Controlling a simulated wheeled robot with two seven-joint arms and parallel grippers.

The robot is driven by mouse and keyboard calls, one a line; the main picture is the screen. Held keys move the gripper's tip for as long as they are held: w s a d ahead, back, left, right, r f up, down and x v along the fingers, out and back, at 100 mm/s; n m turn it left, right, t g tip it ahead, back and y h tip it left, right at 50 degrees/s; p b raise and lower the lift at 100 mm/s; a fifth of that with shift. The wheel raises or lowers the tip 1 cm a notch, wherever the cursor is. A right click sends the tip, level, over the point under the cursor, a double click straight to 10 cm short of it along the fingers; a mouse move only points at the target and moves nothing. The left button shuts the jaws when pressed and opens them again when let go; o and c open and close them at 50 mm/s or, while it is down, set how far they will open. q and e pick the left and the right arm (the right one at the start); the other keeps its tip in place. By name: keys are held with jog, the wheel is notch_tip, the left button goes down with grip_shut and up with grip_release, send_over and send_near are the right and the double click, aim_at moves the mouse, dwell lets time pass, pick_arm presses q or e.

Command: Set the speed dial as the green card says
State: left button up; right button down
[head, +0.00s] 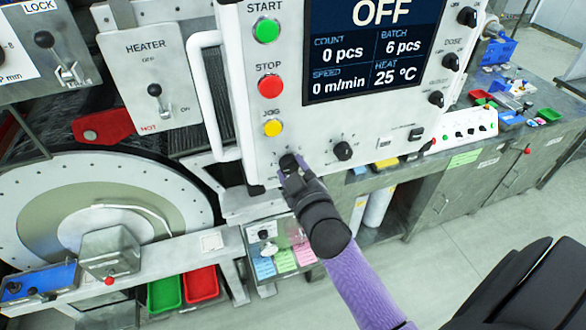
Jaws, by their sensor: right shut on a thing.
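The white control panel (262,130) fills the upper middle. Its screen (370,45) reads OFF, with speed 0 m/min. My left gripper is not in view.
A white handle (207,95) stands out left of the panel. A heater lever (154,90) and the large drum (100,205) are further left. Blue, pink and green cards (303,253) sit in a holder below. Open floor lies at lower right.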

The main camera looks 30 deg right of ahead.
jog(key=shift+c, duration=0.7)
grip_release()
jog(key=b+v, duration=0.1)
jog(key=v, duration=0.9)
jog(key=shift+b, duration=0.35)
jog(key=shift+f, duration=0.1)
